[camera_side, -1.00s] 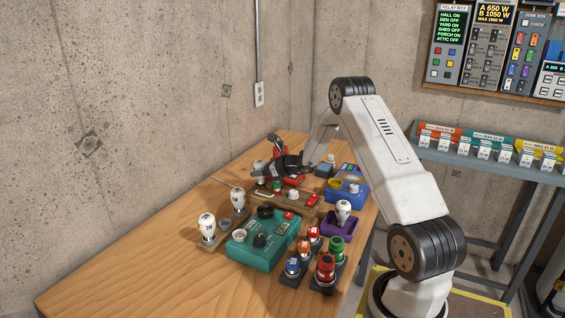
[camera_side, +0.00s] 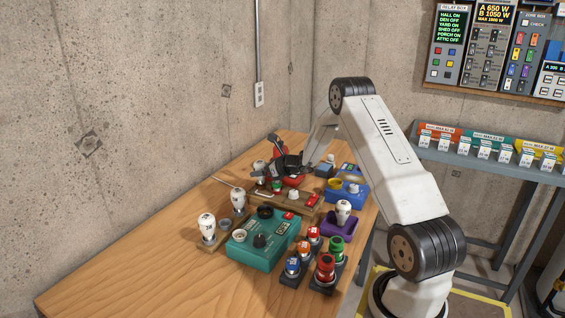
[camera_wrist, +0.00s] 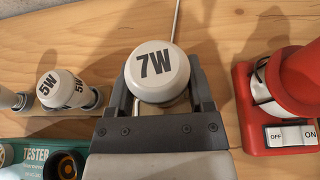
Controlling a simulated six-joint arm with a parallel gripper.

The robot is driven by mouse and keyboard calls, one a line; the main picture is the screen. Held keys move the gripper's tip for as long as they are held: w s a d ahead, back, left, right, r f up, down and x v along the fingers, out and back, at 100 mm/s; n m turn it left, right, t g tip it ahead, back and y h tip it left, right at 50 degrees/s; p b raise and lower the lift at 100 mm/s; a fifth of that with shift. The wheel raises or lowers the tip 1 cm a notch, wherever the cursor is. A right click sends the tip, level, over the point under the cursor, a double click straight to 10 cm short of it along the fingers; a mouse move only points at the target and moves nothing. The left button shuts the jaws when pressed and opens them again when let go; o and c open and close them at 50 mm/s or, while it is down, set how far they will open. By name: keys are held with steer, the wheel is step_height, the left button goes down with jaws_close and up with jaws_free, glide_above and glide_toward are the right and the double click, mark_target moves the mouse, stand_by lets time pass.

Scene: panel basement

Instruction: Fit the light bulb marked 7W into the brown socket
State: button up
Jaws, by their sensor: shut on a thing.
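The white bulb marked 7W (camera_wrist: 156,72) is upright between the two dark fingers of my gripper (camera_wrist: 158,108) in the wrist view. Its marked top faces the camera. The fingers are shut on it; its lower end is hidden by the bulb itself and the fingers. In the side view my gripper (camera_side: 280,165) is over the back part of the bench, with a pale rounded shape (camera_side: 259,167) at its tip that looks like the bulb. I cannot clearly make out the brown socket, nor whether the bulb touches one.
A bulb marked 5W (camera_wrist: 62,88) stands left of my gripper. A teal tester (camera_wrist: 30,153) is at lower left. A red device with an OFF/ON switch (camera_wrist: 290,136) is close on the right. The bench's front left (camera_side: 130,265) is clear.

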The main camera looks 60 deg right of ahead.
steer(key=shift+f, duration=0.4)
steer(key=o, duration=1)
steer(key=shift+s, duration=0.15)
steer(key=shift+v, duration=5.4)
